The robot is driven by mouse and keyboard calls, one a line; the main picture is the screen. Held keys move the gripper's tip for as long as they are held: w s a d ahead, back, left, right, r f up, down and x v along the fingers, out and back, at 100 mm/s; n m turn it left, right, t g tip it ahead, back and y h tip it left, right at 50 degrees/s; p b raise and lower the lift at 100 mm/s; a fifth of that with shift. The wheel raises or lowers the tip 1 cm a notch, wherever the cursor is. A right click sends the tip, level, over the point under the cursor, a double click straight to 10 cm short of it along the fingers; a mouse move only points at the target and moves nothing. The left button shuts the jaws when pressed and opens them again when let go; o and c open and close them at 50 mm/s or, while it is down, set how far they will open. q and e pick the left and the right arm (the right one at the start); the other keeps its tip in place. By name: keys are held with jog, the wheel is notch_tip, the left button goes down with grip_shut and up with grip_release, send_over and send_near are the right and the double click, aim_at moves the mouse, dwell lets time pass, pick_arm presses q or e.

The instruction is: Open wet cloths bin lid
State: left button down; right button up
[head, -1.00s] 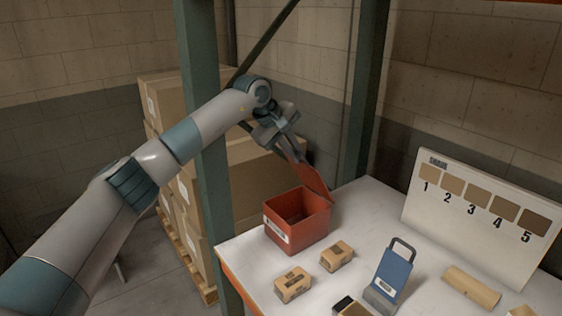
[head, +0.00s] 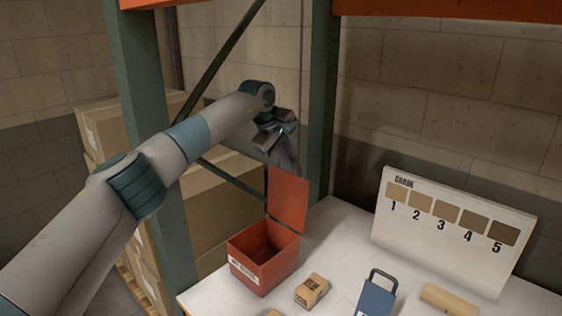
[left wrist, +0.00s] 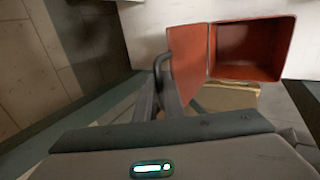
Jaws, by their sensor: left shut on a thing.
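The wet cloths bin is an orange-red box (head: 262,268) with a white label on its front, standing on the white table's left end. It also shows in the left wrist view (left wrist: 248,72). Its lid (head: 288,200) is raised about upright at the back, and the bin is open and looks empty. My left gripper (head: 284,160) is at the lid's top edge, shut on the lid. In the left wrist view the fingers (left wrist: 165,82) meet the lid (left wrist: 187,62) at its edge. My right gripper is in neither view.
A numbered shade board (head: 452,232) stands at the back. A green rack post (head: 150,150) is beside my left arm. Cartons (head: 212,205) stand behind it.

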pick_arm(q)
jog(key=shift+d+f, duration=0.1)
jog(key=shift+f, duration=0.15)
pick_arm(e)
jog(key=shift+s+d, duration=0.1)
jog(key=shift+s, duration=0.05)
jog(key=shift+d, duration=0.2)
pick_arm(q)
jog(key=c, duration=1.9)
grip_release()
jog(key=shift+f, duration=0.1)
jog(key=shift+o, duration=0.2)
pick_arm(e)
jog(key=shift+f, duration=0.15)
